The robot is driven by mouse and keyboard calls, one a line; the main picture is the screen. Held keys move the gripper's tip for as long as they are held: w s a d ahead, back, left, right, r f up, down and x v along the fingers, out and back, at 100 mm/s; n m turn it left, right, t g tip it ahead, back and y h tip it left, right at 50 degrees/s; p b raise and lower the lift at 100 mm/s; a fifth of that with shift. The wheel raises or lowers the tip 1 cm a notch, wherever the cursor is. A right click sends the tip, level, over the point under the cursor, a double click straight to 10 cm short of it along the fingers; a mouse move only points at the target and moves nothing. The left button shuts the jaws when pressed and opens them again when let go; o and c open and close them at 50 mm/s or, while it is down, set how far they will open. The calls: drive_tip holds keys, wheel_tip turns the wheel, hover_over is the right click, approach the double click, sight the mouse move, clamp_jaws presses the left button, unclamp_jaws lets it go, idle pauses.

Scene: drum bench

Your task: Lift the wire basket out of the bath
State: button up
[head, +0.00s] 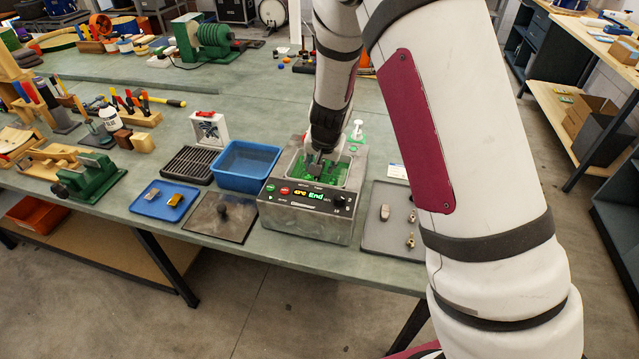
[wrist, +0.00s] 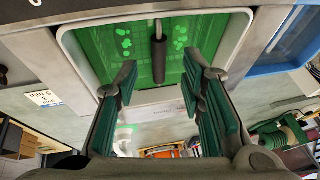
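The bath (head: 310,208) is a steel tank with a lit front panel that reads "End". Its inside glows green in the wrist view (wrist: 90,50). The wire basket is mostly hard to make out in the green; a dark sleeved handle (wrist: 159,62) on a thin wire shows upright in the wrist view. My gripper (wrist: 160,80) points down over the bath, its green-padded fingers apart, one on each side of the handle with gaps to both. In the head view my gripper (head: 318,160) hides part of the bath's inside.
Left of the bath are an empty blue tub (head: 248,163), a black rack (head: 187,165), a dark mat (head: 215,220) with a knob, and a blue tray (head: 152,203) with small blocks. A grey tray (head: 378,238) with small metal parts lies to the right.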

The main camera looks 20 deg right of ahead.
drive_tip(key=shift+p+x, duration=0.3)
drive_tip(key=shift+x, duration=2.3)
clamp_jaws()
